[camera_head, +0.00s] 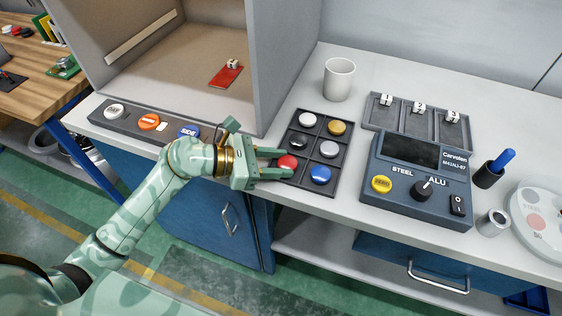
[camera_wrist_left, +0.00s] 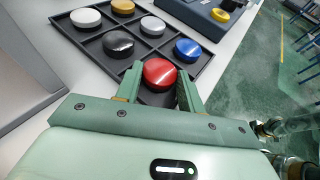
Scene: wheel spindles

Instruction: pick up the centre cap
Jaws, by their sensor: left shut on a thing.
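A dark tray (camera_head: 346,118) with six compartments holds round caps on the worktop. My left gripper (camera_head: 284,164) is shut on the red cap (camera_head: 288,161) at the tray's front left compartment. In the left wrist view the red cap (camera_wrist_left: 159,73) sits between the two fingers; I cannot tell if it is clear of the tray floor. The blue cap (camera_head: 320,174) is beside it. Behind are a black cap (camera_head: 299,140), a grey cap (camera_head: 329,149), a white cap (camera_head: 307,119) and a gold cap (camera_head: 337,128). My right gripper is out of view.
A grey control box (camera_head: 414,163) with a knob and buttons stands right of the tray. A white mug (camera_head: 339,79) is behind the tray. A button strip (camera_head: 133,122) and an open grey cabinet (camera_head: 281,60) are at the left. A numbered three-slot tray (camera_head: 404,115) is behind the box.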

